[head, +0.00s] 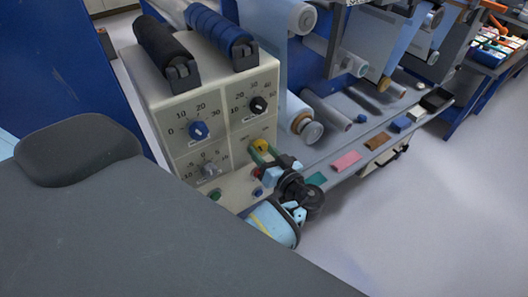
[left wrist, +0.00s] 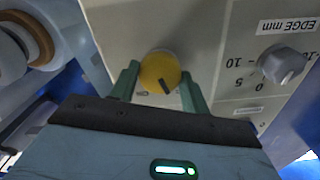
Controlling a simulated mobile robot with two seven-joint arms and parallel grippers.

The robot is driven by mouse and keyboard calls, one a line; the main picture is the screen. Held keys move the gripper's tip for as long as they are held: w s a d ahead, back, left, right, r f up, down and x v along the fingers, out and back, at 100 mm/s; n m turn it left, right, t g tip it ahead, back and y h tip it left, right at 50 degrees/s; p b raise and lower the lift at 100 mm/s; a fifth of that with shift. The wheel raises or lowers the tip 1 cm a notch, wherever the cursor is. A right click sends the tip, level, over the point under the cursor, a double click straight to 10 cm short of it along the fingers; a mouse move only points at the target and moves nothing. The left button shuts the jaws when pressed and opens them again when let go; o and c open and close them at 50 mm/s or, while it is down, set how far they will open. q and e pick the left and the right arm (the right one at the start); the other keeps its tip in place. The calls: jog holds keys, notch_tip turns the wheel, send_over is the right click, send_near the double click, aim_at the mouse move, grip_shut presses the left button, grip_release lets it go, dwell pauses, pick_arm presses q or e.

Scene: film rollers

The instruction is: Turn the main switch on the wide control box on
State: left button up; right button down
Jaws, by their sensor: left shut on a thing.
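The wide control box (head: 218,110) is cream, with several dials and buttons on its front. The main switch, a yellow round knob (head: 261,145), is at the lower right of the panel. It also shows in the left wrist view (left wrist: 158,70), where a dark pointer mark slants toward the lower right of that upside-down view. My left gripper (head: 262,156) is at the panel, its green fingers on both sides of the yellow knob and shut on it. The wrist view shows the two fingers (left wrist: 158,84) beside the knob. My right gripper is not in view.
A grey knob (left wrist: 283,63) marked EDGE mm is near the yellow one. A blue knob (head: 198,131) and a black knob (head: 258,104) are higher on the panel. A green button (head: 215,194) is below. Film rollers (head: 305,128) stand close at the right; open floor lies further right.

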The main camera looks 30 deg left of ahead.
pick_arm(q)
jog(key=m, duration=0.4)
jog(key=shift+r+m, duration=0.1)
jog(key=shift+m, duration=0.2)
jog(key=m, duration=0.3)
jog(key=shift+p, duration=0.4)
jog(key=shift+w+m, duration=0.1)
jog(key=shift+m, duration=1.4)
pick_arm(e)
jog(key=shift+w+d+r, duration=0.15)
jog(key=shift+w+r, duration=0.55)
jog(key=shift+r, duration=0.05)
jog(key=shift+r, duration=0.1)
pick_arm(q)
jog(key=o, duration=1)
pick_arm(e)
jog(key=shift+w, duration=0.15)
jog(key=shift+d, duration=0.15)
